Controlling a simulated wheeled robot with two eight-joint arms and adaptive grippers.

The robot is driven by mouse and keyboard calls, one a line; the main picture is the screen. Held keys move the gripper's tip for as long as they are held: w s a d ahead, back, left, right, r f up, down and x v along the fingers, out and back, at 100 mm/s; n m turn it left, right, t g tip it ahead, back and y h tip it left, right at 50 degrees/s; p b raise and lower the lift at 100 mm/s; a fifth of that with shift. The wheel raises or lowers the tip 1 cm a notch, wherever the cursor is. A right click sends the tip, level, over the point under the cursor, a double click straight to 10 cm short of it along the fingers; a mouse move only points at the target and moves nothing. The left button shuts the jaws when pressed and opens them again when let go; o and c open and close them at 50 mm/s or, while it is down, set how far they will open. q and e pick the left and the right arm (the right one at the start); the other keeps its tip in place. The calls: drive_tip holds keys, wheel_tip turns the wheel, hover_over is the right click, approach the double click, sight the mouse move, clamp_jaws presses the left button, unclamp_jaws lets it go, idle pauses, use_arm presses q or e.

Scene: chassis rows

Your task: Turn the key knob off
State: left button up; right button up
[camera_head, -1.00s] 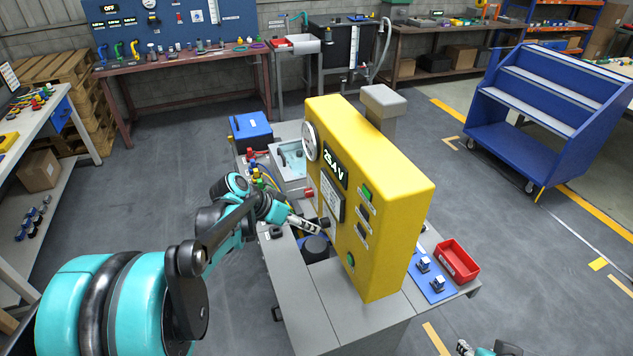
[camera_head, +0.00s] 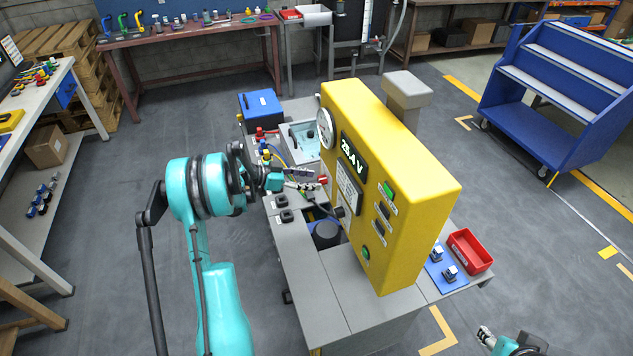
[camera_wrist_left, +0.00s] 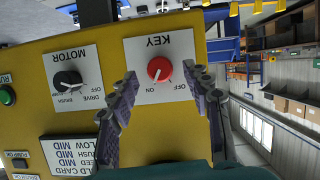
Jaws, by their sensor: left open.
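The red key knob (camera_wrist_left: 160,69) sits on a white KEY plate (camera_wrist_left: 188,50) on the yellow panel (camera_wrist_left: 90,112). In the left wrist view the panel appears upside down, and the knob's pale mark points toward ON. The red knob also shows in the head view (camera_head: 323,180), on the panel's left face. My left gripper (camera_wrist_left: 160,74) is open, with one finger on each side of the knob in the picture; I see no contact. It also shows in the head view (camera_head: 314,179). My right gripper (camera_head: 487,337) is low at the bottom right, away from the panel.
A black MOTOR knob (camera_wrist_left: 68,80) is beside the KEY plate. A red bin (camera_head: 470,251) and a blue box (camera_head: 260,107) are on the bench. A blue cart (camera_head: 545,100) stands at the right.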

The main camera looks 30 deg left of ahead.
use_arm(q)
drive_tip(key=shift+x, duration=1.2)
clamp_jaws()
drive_tip(key=n+h+b, duration=0.1)
drive_tip(key=n+b, duration=0.1)
drive_tip(key=n+g+h+b, duration=0.1)
drive_tip(key=n+h, duration=0.1)
drive_tip(key=n, duration=0.1)
drive_tip(key=n+g+h+b, duration=0.1)
drive_tip(key=n+b, duration=0.1)
drive_tip(key=n, duration=0.1)
drive_tip(key=shift+w+a+f+h+b, duration=0.2)
drive_tip(key=shift+h+b, duration=0.1)
drive_tip(key=shift+h, duration=0.1)
drive_tip(key=shift+n, duration=0.4)
